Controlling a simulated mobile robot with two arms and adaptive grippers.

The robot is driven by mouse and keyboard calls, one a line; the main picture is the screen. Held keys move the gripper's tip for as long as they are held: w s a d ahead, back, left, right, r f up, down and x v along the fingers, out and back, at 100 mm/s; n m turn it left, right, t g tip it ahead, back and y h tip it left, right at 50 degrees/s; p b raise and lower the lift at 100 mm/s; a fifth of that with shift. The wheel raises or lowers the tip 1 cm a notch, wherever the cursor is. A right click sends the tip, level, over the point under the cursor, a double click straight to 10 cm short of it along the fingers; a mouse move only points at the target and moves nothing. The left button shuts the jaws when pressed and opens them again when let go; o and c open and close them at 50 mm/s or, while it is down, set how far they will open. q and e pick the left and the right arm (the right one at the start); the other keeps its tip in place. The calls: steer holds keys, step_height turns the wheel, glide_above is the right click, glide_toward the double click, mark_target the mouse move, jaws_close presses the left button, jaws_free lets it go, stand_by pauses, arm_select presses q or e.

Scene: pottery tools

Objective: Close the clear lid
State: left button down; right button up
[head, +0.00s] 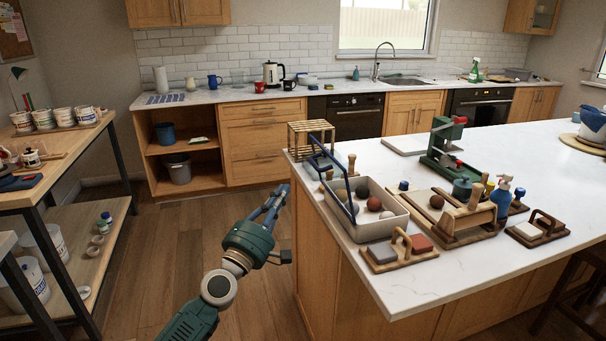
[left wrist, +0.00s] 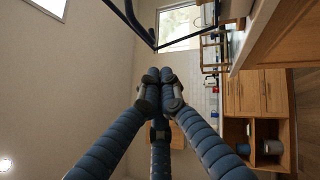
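A light grey bin (head: 372,229) stands near the left end of the white island counter, with several clay balls inside. Its clear lid (head: 333,188) has a dark blue frame and stands raised and tilted at the bin's left side, so the bin is open on top. Dark bars that look like the lid frame (left wrist: 133,20) show at the top of the left wrist view. My left gripper (head: 281,190) is off the counter's left end, left of the lid and apart from it. In the left wrist view its blue fingers (left wrist: 160,76) meet at the tips with nothing between. My right gripper is not in view.
A wooden crate (head: 310,137) stands behind the bin. A wooden holder with two blocks (head: 398,254) lies in front. A green press (head: 441,148) and wooden tools are to the right. A shelf (head: 75,225) stands at the left; the floor between is clear.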

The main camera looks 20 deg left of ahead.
arm_select(q)
steer(key=w+d+r+p, duration=0.1)
steer(key=w+d+r, duration=0.1)
steer(key=w, duration=0.4)
steer(key=shift+d+r, duration=0.4)
steer(key=shift+d, duration=0.35)
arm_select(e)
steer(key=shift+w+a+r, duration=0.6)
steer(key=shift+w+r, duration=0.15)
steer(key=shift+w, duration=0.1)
